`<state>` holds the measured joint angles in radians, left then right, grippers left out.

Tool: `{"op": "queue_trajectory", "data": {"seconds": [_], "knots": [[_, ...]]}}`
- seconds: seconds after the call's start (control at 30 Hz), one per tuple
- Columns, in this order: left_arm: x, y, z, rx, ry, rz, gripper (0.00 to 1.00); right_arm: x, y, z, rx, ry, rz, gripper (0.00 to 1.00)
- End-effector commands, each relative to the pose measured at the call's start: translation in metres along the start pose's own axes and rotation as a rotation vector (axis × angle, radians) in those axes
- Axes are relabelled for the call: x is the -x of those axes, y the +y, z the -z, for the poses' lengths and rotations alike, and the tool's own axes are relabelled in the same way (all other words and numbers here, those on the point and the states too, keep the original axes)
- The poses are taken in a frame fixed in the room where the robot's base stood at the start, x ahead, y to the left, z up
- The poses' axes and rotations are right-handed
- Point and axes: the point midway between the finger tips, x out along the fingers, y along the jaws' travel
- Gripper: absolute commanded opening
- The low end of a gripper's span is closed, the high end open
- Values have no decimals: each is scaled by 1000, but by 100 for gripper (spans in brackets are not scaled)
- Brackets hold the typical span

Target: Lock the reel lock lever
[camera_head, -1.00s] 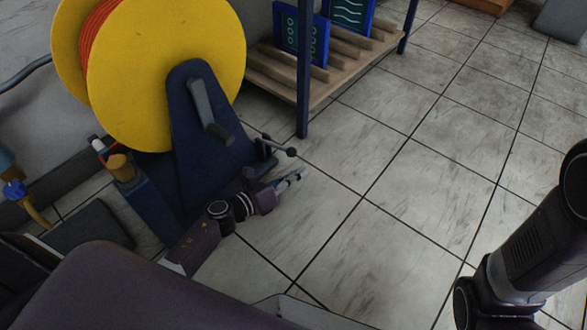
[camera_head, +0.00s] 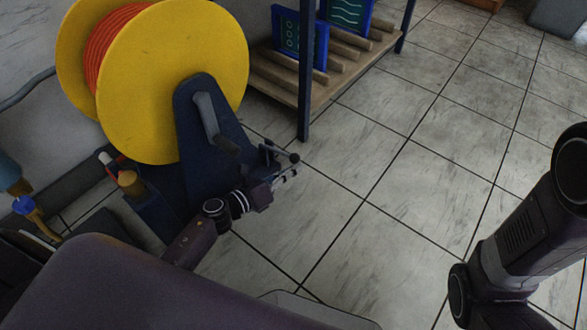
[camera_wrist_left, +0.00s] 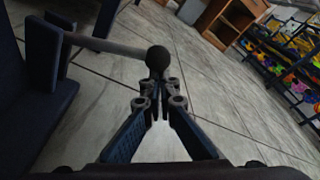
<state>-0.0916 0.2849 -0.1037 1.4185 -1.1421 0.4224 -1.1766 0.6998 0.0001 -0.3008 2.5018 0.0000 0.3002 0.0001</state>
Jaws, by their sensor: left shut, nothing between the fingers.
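The hose reel has yellow discs (camera_head: 170,85) and an orange hose (camera_head: 105,45) on a dark blue stand (camera_head: 205,150). Low on the stand's right side is a lever with a dark ball knob (camera_head: 294,158), which looks like the reel lock lever. In the left wrist view its grey rod (camera_wrist_left: 105,43) runs from the blue stand to the black ball (camera_wrist_left: 158,60). My left gripper (camera_head: 287,172) is shut and empty. Its fingertips (camera_wrist_left: 160,92) are just below the ball in that view; I cannot tell whether they touch. My right gripper is out of view.
A grey crank (camera_head: 207,115) is on the stand above the lever. A shelf rack with a blue post (camera_head: 305,80) and wooden slats (camera_head: 290,90) stands behind. Tiled floor (camera_head: 400,200) to the right is clear. A wooden cabinet (camera_wrist_left: 225,22) is farther off.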

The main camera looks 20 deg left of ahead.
Motion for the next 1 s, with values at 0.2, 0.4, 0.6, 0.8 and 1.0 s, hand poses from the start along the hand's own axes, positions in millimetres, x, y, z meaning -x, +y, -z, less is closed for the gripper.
{"op": "queue_trajectory", "data": {"seconds": [0.2, 0.4, 0.6, 0.8, 1.0], "knots": [[7, -14, -33, 100, 0, 23, 0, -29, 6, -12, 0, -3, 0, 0], [11, -15, -48, 99, -1, 22, 0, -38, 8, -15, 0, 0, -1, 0], [11, -14, -48, 100, -1, 23, 0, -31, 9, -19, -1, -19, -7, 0], [10, -14, -48, 100, -1, 23, 0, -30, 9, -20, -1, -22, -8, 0], [6, -9, -40, 100, -1, 23, 0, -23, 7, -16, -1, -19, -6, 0]]}}
